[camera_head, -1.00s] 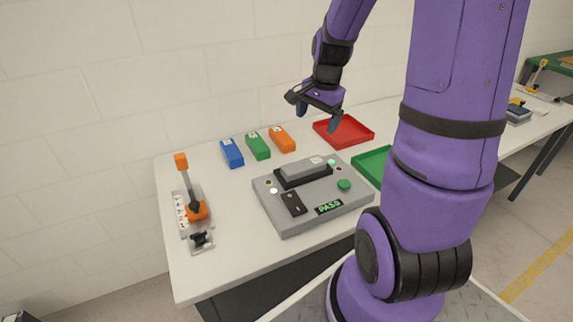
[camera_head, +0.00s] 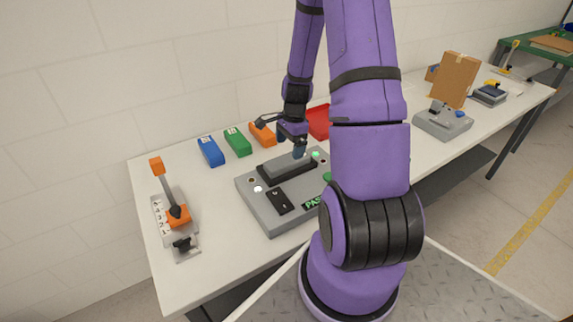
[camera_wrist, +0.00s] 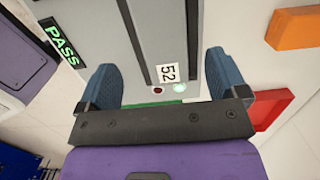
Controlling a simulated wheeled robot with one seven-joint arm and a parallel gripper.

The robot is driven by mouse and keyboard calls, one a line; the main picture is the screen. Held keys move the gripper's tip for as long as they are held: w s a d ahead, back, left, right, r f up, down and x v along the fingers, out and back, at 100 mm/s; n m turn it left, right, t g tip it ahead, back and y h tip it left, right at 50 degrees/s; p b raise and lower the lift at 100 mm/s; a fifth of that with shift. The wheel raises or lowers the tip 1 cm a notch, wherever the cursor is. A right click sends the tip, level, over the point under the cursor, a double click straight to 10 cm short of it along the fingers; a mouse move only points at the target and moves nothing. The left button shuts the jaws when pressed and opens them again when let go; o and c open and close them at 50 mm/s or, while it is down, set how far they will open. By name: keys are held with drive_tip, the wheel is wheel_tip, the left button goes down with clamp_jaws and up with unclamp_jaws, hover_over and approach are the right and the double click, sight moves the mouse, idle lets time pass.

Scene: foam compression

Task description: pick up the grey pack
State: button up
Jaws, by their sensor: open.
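The grey pack (camera_head: 283,164) lies in a dark cradle (camera_head: 265,179) on top of the grey tester (camera_head: 258,208), whose display shows a green PASS. In the wrist view the pack (camera_wrist: 158,28) runs between two dark rails, with a "52" label at its near end. My gripper (camera_head: 299,150) is open just above the right end of the pack. In the wrist view its two blue fingers stand apart, one on each side of the pack's line. I cannot tell how much height is left between fingertips and pack.
Blue (camera_head: 210,151), green (camera_head: 237,142) and orange (camera_head: 262,133) blocks stand behind the tester. A red tray (camera_head: 319,122) is partly hidden by my arm. An orange-handled lever device (camera_head: 177,215) stands at left.

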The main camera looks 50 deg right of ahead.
sight(287, 159)
drive_tip(key=shift+w+a+f, duration=0.1)
drive_tip(key=shift+a+f, duration=0.05)
drive_tip(key=shift+f, duration=1.3)
drive_tip(key=shift+w+a+f, duration=0.1)
drive_tip(key=shift+f, duration=1.3)
drive_tip(key=c, duration=1)
